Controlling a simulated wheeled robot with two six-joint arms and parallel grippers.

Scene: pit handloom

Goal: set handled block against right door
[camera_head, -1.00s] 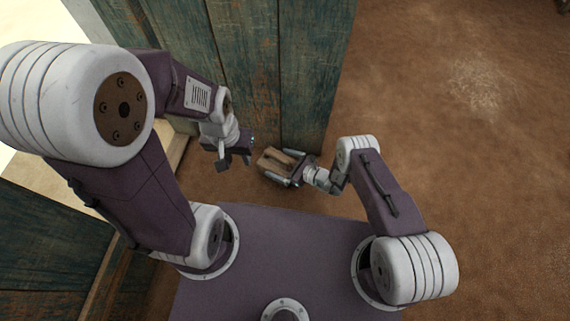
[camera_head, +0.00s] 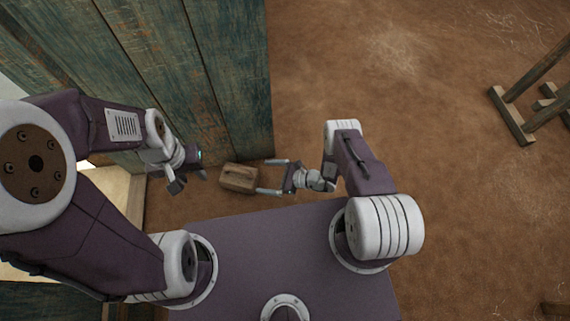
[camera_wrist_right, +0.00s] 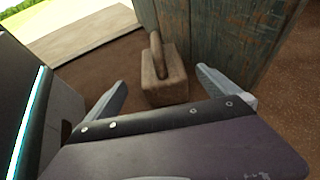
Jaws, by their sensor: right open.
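The handled block (camera_head: 239,179) is a brown wooden block with a handle along its top. It sits on the earthen floor at the foot of the weathered green plank door (camera_head: 215,75). In the right wrist view the block (camera_wrist_right: 164,84) stands just beyond my fingertips, close to the door (camera_wrist_right: 225,35); whether they touch I cannot tell. My right gripper (camera_head: 273,176) is open and empty, its two fingers pointing at the block from the right, apart from it. My left gripper (camera_head: 189,170) is left of the block, near the door; its jaws are too unclear to judge.
A pale doorway sill (camera_wrist_right: 85,45) with daylight lies left of the block. A wooden frame (camera_head: 530,100) stands on the floor at the far right. The brown floor (camera_head: 400,80) between the door and that frame is clear.

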